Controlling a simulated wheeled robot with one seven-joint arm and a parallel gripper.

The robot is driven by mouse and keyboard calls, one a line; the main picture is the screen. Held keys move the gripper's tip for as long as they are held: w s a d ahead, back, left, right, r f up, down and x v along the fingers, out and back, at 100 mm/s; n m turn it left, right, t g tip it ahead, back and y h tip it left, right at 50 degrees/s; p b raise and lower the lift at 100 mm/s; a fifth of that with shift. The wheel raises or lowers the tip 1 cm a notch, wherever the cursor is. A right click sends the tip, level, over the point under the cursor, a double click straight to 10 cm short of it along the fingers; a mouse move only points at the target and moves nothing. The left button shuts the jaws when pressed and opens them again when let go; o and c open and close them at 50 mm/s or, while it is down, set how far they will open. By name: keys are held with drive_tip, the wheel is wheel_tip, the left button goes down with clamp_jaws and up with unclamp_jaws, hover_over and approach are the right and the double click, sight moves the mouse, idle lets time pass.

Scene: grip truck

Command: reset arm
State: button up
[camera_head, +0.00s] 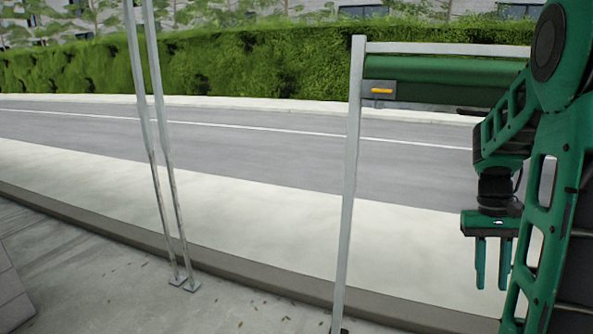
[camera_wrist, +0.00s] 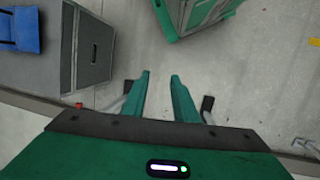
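My green arm (camera_head: 550,170) is folded at the right edge of the head view. My gripper (camera_head: 493,285) hangs from it with both fingers pointing down, and nothing shows between them. In the wrist view my gripper (camera_wrist: 160,76) shows two green fingers with a clear gap between their tips and bare floor beyond. It is open and empty. It touches nothing that I can see.
A grey post frame (camera_head: 349,190) with a green roll (camera_head: 440,78) stands near my arm. Two thin poles (camera_head: 165,150) stand further left. The wrist view shows a grey case (camera_wrist: 85,55), a blue item (camera_wrist: 20,28), a green-edged box (camera_wrist: 190,15) and open floor (camera_wrist: 250,75).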

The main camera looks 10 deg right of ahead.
drive_tip(key=s+a+t, duration=0.3)
drive_tip(key=s+a, duration=0.7)
drive_tip(key=a, duration=0.4)
drive_tip(key=shift+s+r, duration=0.25)
drive_tip(key=shift+r, duration=0.05)
drive_tip(key=shift+d, duration=0.1)
